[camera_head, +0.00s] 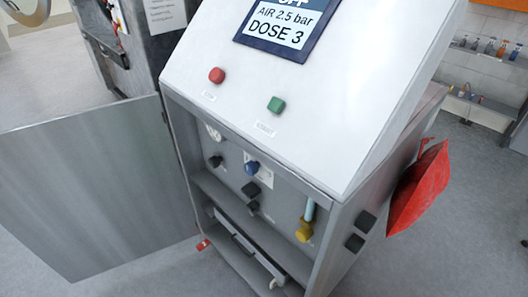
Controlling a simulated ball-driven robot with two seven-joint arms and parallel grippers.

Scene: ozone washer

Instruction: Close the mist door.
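The door (97,185) is a flat grey metal panel on the left of the cabinet (345,222). It stands swung wide open to the left, its hinge side at the cabinet's left front edge. The open compartment behind it shows a blue knob (251,168), dark knobs, a yellow fitting (304,231) with a pale tube, and a lower shelf. No label on the door can be read as mist. Neither of my grippers shows in this view.
The sloped white panel above carries a display (281,31), a red button (216,75) and a green button (276,104). A red pouch-like item (418,188) hangs on the cabinet's right side. Dark equipment (140,40) stands behind the door. The floor at left looks clear.

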